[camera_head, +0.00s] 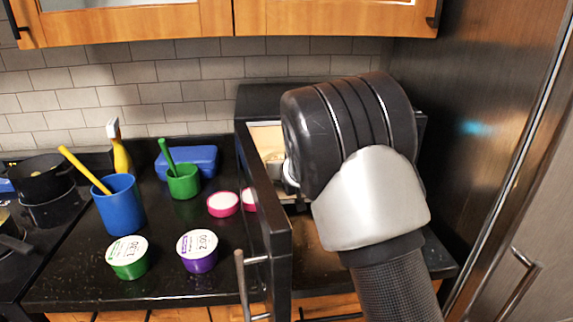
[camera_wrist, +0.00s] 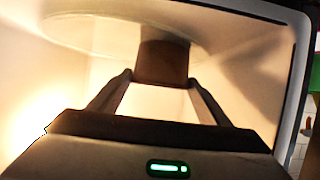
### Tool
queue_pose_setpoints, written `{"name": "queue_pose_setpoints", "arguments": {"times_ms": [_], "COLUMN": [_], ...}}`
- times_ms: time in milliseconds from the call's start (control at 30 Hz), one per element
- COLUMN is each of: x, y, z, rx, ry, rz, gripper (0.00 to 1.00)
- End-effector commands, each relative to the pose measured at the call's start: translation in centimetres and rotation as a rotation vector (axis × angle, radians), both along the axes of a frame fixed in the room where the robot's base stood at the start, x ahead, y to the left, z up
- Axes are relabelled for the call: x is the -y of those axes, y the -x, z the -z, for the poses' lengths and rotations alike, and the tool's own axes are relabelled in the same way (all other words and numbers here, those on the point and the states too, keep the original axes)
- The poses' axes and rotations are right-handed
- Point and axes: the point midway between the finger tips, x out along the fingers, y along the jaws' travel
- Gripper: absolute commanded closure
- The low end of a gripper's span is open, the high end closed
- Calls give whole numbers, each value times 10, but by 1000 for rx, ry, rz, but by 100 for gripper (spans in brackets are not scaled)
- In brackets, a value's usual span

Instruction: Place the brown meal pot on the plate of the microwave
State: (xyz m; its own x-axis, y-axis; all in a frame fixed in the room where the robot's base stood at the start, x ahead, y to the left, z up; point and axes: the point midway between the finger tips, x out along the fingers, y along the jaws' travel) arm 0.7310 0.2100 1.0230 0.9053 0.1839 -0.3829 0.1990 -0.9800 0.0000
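The brown meal pot (camera_wrist: 163,62) is inside the lit microwave, in the middle of the wrist view. My gripper (camera_wrist: 161,78) reaches into the microwave, and its two fingertips lie against opposite sides of the pot, close to its near end. The round glass plate (camera_wrist: 85,35) shows behind the pot in the upper part of the wrist view. Whether the pot touches the plate is hard to tell. In the head view the microwave (camera_head: 262,92) has its door open, and my arm hides most of the opening and the gripper.
The open microwave door (camera_head: 265,205) stands out toward me, just left of my arm. On the counter to the left are a blue cup (camera_head: 118,207), a green cup (camera_head: 184,183), a blue box (camera_head: 200,158) and several small lidded tubs. A fridge (camera_head: 480,120) stands at the right.

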Motion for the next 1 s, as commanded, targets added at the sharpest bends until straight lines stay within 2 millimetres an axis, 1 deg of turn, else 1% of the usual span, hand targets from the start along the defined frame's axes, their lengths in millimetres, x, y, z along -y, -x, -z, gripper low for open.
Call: {"name": "queue_pose_setpoints", "arguments": {"times_ms": [33,100,367,467,567,800,900,1000], "x": [0,0,0,0,2,11,15,18], "y": [0,0,0,0,13,60,78,93], "z": [-1,-1,-1,-7,-10,-30,-38,-44], "rx": [0,0,0,0,2,1,1,1], "ry": [0,0,0,0,-2,-3,-2,-1], "rz": [0,0,0,0,-1,-1,-1,-2], "gripper": [20,12,12,12,12,12,12,12]}}
